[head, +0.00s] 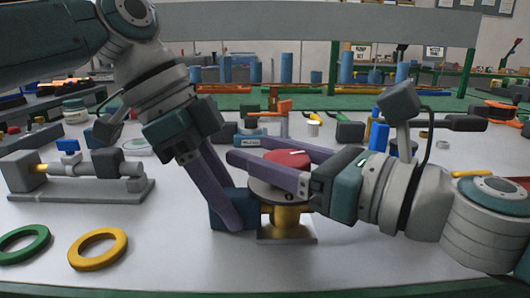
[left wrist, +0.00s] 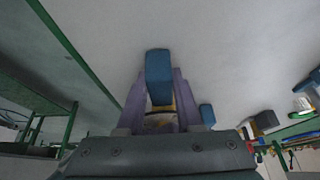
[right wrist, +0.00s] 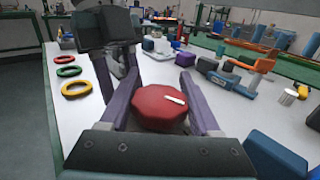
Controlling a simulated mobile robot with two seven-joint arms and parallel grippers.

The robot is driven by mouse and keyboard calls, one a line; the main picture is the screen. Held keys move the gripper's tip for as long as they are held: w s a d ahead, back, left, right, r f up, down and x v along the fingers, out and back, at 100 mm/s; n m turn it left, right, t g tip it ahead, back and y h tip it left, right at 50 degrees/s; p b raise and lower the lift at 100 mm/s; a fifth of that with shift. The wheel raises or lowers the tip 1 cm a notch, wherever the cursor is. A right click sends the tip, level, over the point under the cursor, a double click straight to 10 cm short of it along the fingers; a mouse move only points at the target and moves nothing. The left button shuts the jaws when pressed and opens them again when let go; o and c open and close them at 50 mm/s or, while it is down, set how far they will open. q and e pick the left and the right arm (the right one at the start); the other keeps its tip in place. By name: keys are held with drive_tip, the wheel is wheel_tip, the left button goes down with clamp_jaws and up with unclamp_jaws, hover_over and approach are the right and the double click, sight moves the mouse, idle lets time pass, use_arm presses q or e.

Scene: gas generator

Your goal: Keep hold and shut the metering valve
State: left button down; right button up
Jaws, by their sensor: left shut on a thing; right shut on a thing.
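The metering valve has a red round knob (head: 287,158) with a white pointer mark, above a grey disc and a brass body (head: 285,222) on a flat base. A blue block (head: 228,212) sits at its left side. My left gripper (head: 232,208) comes down from above and is shut on the blue block, which also shows between its fingers in the left wrist view (left wrist: 158,75). My right gripper (head: 240,148) reaches in from the right, shut around the red knob. In the right wrist view the knob (right wrist: 160,107) lies between the fingers, its mark pointing right.
A green ring (head: 22,245) and a yellow ring (head: 97,249) lie at the front left. A grey pipe fixture with a blue-handled valve (head: 68,146) stands behind them. An orange-topped device (right wrist: 250,62) stands beyond the knob. The table's front right is mostly clear.

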drive_tip(key=m+t+h, duration=0.2)
drive_tip(key=shift+w+d+t+h, duration=0.15)
drive_tip(key=shift+t+h, duration=0.15)
drive_tip(key=shift+h, duration=0.1)
drive_tip(key=m+h, duration=0.1)
drive_tip(key=m+t+h, duration=0.2)
drive_tip(key=shift+w+d+h, duration=0.15)
drive_tip(key=shift+d+h, duration=0.1)
drive_tip(key=shift+h, duration=0.05)
drive_tip(key=m+t+h, duration=0.1)
drive_tip(key=m+h, duration=0.1)
drive_tip(key=d+m+h, duration=0.1)
drive_tip(key=h, duration=0.2)
drive_tip(key=shift+w+m+t+h, duration=0.15)
drive_tip(key=shift+m+t+h, duration=0.15)
drive_tip(key=shift+m+t, duration=0.1)
drive_tip(key=shift+d+m+h, duration=0.25)
drive_tip(key=shift+m+h, duration=0.55)
drive_tip(key=shift+h, duration=0.45)
drive_tip(key=shift+d+m+h, duration=0.2)
drive_tip(key=shift+m+h, duration=0.6)
drive_tip(key=shift+h, duration=0.45)
drive_tip(key=o, duration=1.4)
